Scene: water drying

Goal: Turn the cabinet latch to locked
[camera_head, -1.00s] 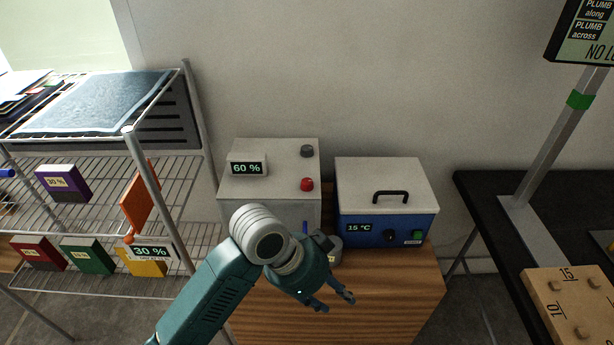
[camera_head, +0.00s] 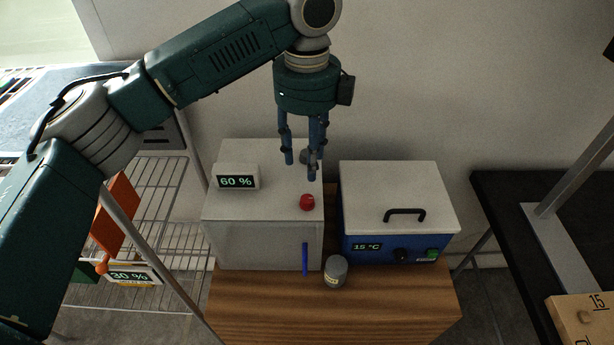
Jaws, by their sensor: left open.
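The cabinet (camera_head: 250,240) is a pale grey box on a wooden stand, with its front closed. A blue upright bar (camera_head: 305,260), which may be the latch or the handle, is at the right of its front. A red knob (camera_head: 307,202) is on its top. A dark grey knob (camera_head: 304,156) behind it is partly hidden by the fingers of my left gripper (camera_head: 301,170). That gripper points down over the back right of the cabinet top, open, its fingers apart by the grey knob. I cannot tell if they touch it. My right gripper is out of view.
A display reading 60 % (camera_head: 236,181) sits on the cabinet top. A blue box with a white lid (camera_head: 395,190) stands close on the right. A small grey jar (camera_head: 336,271) is on the wooden stand (camera_head: 270,300) in front. A wire rack (camera_head: 165,215) is at the left.

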